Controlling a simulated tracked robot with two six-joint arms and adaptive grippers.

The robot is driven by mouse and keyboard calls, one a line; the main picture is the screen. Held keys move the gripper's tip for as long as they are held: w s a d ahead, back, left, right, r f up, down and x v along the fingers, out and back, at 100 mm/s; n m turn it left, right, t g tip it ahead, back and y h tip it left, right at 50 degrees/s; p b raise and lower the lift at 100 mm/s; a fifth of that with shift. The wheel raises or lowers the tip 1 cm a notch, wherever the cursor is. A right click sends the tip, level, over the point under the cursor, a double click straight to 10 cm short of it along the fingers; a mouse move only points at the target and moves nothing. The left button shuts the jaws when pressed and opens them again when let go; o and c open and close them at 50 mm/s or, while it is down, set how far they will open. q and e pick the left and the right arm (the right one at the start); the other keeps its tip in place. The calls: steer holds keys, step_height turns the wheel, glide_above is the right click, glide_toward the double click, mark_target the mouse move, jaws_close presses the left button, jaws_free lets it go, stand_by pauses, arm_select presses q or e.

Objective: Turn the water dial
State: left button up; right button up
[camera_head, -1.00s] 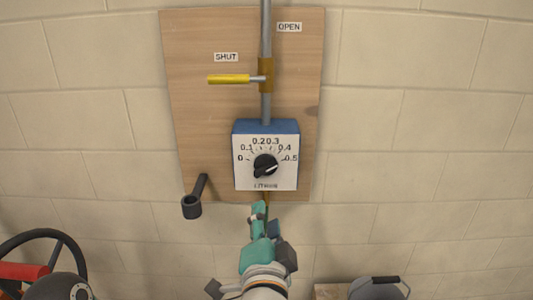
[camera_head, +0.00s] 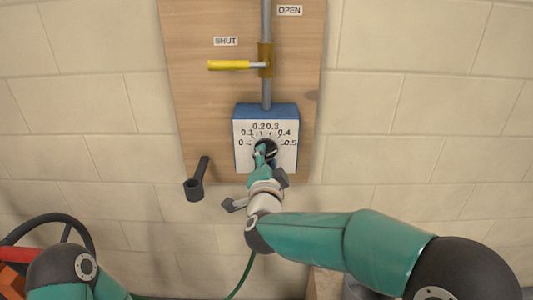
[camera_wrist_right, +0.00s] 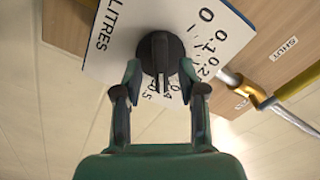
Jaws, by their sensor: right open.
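The water dial (camera_head: 270,148) is a round black knob on the white face of a blue-topped box (camera_head: 265,112), marked 0 to 0.5 litres. In the right wrist view the knob (camera_wrist_right: 160,48) sits between the fingertips of my right gripper (camera_wrist_right: 160,75). The fingers are apart, one on each side; I cannot tell whether they touch it. The knob's ridge points towards the 0.4 and 0.5 marks there. In the head view my right gripper (camera_head: 264,156) covers part of the knob. My left gripper is not in view.
A yellow lever (camera_head: 229,65) lies level by the SHUT label, on the pipe (camera_head: 266,95) above the box. A black elbow spout (camera_head: 196,182) juts from the wooden board (camera_head: 205,110). A green hose (camera_head: 242,275) hangs below. A black wheel (camera_head: 45,220) stands at lower left.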

steer(key=shift+w, duration=0.55)
jaws_close()
steer(key=shift+f+n, duration=0.1)
steer(key=shift+n, duration=1.1)
jaws_free()
